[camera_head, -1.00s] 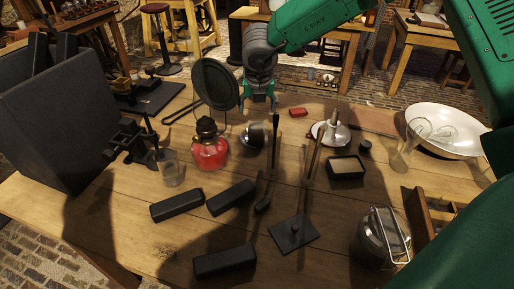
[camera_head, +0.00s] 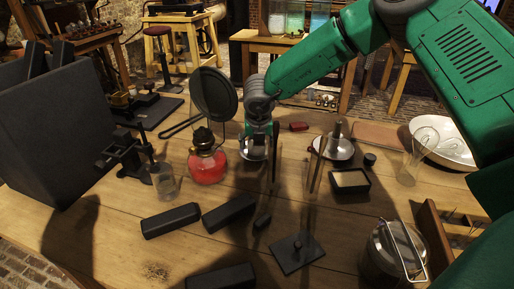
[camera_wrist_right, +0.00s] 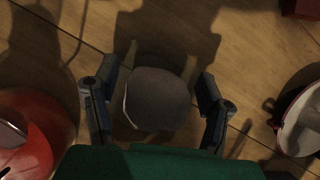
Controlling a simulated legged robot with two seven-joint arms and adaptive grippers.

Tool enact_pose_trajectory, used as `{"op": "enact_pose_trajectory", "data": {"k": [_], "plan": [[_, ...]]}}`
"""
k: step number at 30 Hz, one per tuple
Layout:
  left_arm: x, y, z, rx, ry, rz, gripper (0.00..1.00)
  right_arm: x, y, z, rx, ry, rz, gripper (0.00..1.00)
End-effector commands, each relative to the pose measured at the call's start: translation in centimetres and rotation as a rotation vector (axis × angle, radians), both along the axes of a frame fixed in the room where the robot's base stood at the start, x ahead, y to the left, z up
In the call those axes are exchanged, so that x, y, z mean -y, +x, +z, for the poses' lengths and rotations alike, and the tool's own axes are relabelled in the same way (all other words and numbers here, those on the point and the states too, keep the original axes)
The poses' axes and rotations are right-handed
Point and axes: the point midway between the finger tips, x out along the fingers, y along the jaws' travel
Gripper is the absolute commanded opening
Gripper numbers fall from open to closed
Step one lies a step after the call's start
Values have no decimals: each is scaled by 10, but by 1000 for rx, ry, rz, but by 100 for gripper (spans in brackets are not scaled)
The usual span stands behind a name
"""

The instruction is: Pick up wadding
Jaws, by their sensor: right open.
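A grey, rounded, soft-edged piece that looks like the wadding (camera_wrist_right: 157,98) lies between the fingers of my right gripper (camera_wrist_right: 155,100) in the right wrist view. The fingers are open, one on each side, with gaps between them and the piece. In the head view the right gripper (camera_head: 257,133) points down over the same spot, just right of the red lamp. The fingers and arm partly hide the wadding (camera_head: 253,151) there. My left gripper is not in view.
The red lamp (camera_head: 207,166) stands close on the left, with a round black pan (camera_head: 214,94) behind it. A white dish (camera_head: 336,147) and a small black tray (camera_head: 350,181) are to the right. Black blocks (camera_head: 170,221) lie in front. A lidded metal can (camera_head: 388,250) stands front right.

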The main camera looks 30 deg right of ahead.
Motion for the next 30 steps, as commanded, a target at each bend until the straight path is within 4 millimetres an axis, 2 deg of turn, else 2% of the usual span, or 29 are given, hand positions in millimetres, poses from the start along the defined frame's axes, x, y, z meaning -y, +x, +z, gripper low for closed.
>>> {"op": "enact_pose_trajectory", "data": {"k": [5,6,9,22,26,30], "plan": [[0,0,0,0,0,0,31,-2,0,-1,-1,0,2,66],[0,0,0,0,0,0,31,-2,0,-1,-1,0,2,58],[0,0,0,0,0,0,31,-1,0,-1,-1,1,1,26],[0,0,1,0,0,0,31,0,0,2,-1,3,0,26],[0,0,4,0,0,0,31,-1,0,15,2,3,0,26],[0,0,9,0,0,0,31,-1,0,39,4,3,1,26]]}}
